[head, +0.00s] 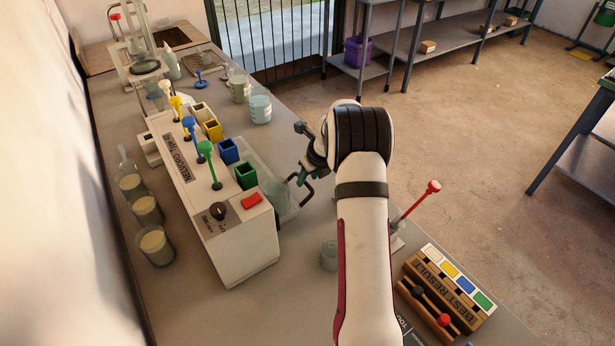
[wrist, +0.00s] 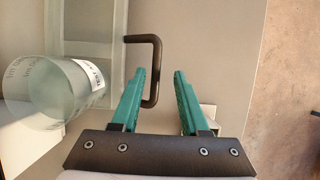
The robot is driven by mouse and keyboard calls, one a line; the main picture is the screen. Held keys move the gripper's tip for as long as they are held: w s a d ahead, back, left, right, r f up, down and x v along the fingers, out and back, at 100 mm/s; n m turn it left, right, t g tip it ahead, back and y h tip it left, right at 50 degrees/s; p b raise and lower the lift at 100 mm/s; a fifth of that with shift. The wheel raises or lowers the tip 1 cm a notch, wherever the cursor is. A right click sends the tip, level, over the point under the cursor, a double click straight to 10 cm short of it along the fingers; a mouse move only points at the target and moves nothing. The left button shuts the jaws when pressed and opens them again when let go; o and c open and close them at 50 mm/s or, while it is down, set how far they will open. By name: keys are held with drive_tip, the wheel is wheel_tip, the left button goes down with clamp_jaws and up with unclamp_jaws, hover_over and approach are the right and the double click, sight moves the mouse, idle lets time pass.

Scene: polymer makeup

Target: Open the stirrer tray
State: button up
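The stirrer (head: 240,240) is a pale box with several coloured levers and small coloured cups. Its pale tray (head: 287,208) sticks out on its right side, and the tray also shows in the wrist view (wrist: 90,48). The tray has a black bracket handle (wrist: 155,60). A clear beaker (wrist: 55,92) with a white label is at the tray's left in the wrist view. My gripper (wrist: 160,76) has teal fingers, spread apart. The handle's long bar lies between the fingertips, apart from the right finger. In the head view my gripper (head: 303,178) is at the handle, partly hidden by my arm.
A small glass (head: 329,256) stands on the bench near my arm. A wooden rack (head: 450,290) with coloured tiles and a red-topped lever (head: 420,200) are at the right. Jars (head: 157,246) line the left, and a beaker (head: 260,108) stands behind the stirrer.

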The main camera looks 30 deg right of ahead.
drive_tip(key=v, duration=1.5)
drive_tip(key=shift+r, duration=0.4)
drive_tip(key=shift+s, duration=0.1)
drive_tip(key=s+a+r+n+g+y, duration=0.1)
drive_tip(key=s+a+r+n, duration=0.2)
drive_tip(key=a, duration=0.4)
drive_tip(key=s+a+r+n, duration=0.1)
drive_tip(key=s+a+n, duration=0.1)
drive_tip(key=a+n, duration=0.4)
drive_tip(key=s+a+f+n+g, duration=0.1)
drive_tip(key=s+a+n+g, duration=0.1)
drive_tip(key=s+a+n, duration=0.6)
drive_tip(key=s+a+f+n+g, duration=0.1)
drive_tip(key=s+a+n, duration=0.7)
drive_tip(key=s+n, duration=0.5)
drive_tip(key=s, duration=0.3)
drive_tip(key=shift+s+a+f+n+g+y, duration=0.2)
drive_tip(key=shift+s+a+n+g+y, duration=0.1)
drive_tip(key=shift+s+g+y, duration=0.1)
